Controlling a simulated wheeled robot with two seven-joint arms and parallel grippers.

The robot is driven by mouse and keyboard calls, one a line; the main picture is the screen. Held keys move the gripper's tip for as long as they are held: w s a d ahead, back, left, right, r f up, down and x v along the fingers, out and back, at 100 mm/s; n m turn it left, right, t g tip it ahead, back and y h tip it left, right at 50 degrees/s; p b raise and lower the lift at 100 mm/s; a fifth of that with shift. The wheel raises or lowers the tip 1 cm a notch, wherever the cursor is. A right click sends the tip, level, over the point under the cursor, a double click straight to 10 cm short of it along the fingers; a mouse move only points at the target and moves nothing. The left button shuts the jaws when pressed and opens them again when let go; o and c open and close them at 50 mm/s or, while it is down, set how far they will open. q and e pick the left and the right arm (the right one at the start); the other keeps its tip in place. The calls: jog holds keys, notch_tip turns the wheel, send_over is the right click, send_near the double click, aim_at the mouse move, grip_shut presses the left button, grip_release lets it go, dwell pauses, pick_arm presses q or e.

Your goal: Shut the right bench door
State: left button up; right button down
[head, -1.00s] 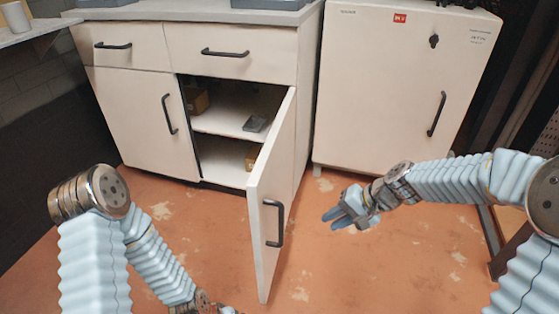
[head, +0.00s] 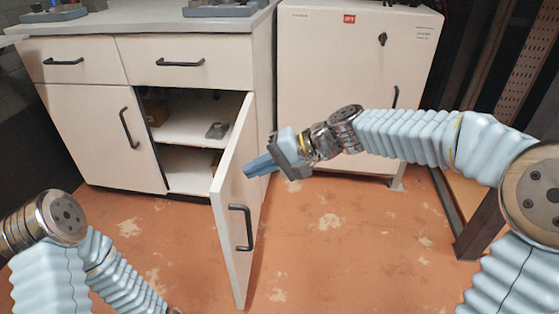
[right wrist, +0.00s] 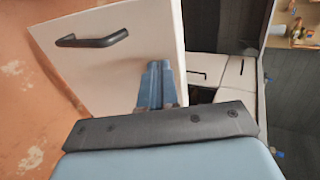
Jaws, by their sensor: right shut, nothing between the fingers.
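The right bench door (head: 238,200) stands wide open, swung out towards me from the white bench (head: 262,60). Its black handle (head: 241,227) is on the face turned to the right. My right gripper (head: 250,169) is shut and empty, its blue fingertips at the upper part of that outer face. The right wrist view shows the blue fingers (right wrist: 154,85) over the door panel (right wrist: 105,55), to the right of its handle (right wrist: 92,40). I cannot tell whether they touch it. My left gripper is out of view; only my left arm shows at lower left.
The open compartment holds a grey item (head: 216,130) on its shelf (head: 185,125) and a brown box (head: 155,112). The left bench door (head: 100,135) is shut. A white cabinet (head: 340,60) stands to the right. The orange floor (head: 330,240) is clear right of the door.

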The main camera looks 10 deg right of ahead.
aim_at(228, 172)
jog(key=shift+w+a+r, duration=0.1)
jog(key=shift+w+a, duration=0.1)
jog(key=shift+a, duration=0.55)
jog(key=shift+w+a, duration=0.15)
jog(key=shift+a, duration=0.6)
